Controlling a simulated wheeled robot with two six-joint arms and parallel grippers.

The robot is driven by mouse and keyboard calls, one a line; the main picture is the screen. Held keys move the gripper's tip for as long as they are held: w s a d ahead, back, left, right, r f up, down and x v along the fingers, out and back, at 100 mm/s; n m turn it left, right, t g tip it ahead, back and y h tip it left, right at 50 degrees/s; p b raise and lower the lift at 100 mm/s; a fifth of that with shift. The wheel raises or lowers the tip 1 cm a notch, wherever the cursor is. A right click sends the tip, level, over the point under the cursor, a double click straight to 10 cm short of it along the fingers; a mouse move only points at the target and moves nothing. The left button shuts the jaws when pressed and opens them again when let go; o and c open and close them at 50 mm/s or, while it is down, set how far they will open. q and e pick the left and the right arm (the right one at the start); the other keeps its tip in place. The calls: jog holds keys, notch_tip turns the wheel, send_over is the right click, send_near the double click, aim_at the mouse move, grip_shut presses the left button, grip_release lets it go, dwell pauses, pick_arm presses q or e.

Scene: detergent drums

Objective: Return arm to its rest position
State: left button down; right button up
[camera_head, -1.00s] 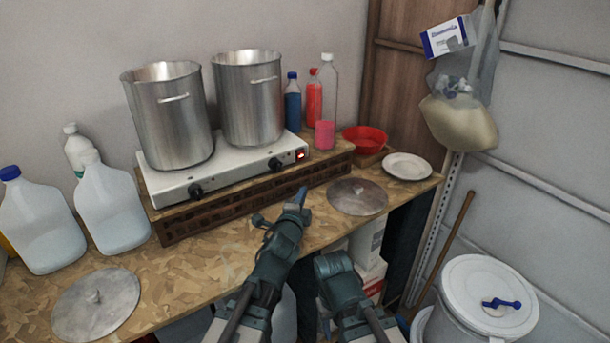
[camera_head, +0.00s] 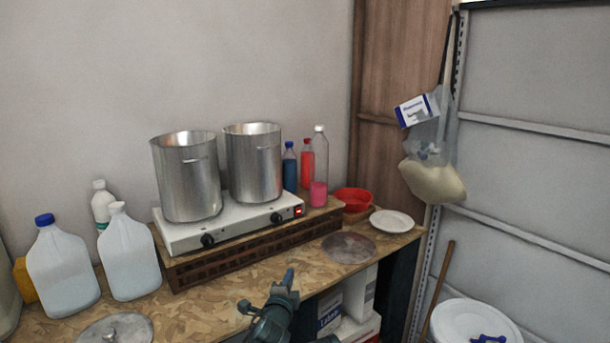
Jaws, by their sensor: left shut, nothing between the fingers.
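My left gripper (camera_head: 285,282) is at the bottom centre of the head view, in front of the wooden counter's front edge. Its fingers are shut with nothing held. My right gripper is not clearly in the picture. Two steel pots (camera_head: 186,178) and (camera_head: 253,164) stand uncovered on a white hot plate (camera_head: 178,240) with a lit red switch. The hot plate rests on a brown slatted crate (camera_head: 215,264) on the counter (camera_head: 232,293).
Two pot lids (camera_head: 349,247) and (camera_head: 115,328) lie on the counter. Milk-coloured jugs (camera_head: 63,268) stand at left. Bottles (camera_head: 320,165), a red bowl (camera_head: 352,199) and a white plate (camera_head: 391,221) are at right. A white lidded drum (camera_head: 470,321) stands on the floor.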

pick_arm(q)
jog(key=s+a+f+n+g+y, duration=0.1)
jog(key=s+f+n+g+y, duration=0.1)
jog(key=s+f+n+g, duration=0.4)
jog(key=s+a+f+n+g+y, duration=0.2)
jog(key=s+f+n, duration=0.1)
jog(key=f, duration=0.5)
jog(key=s+f+n+g, duration=0.2)
jog(key=s+g, duration=0.2)
jog(key=s, duration=0.4)
jog(key=s+d+f+n+g, duration=0.1)
jog(key=s+f+n+g, duration=0.2)
jog(key=s, duration=0.5)
jog(key=shift+s+f+g, duration=0.2)
jog(key=shift+s+g, duration=0.15)
jog(key=shift+g, duration=0.45)
jog(key=c, duration=1.5)
grip_release()
jog(key=shift+d, duration=0.1)
jog(key=shift+c, duration=0.2)
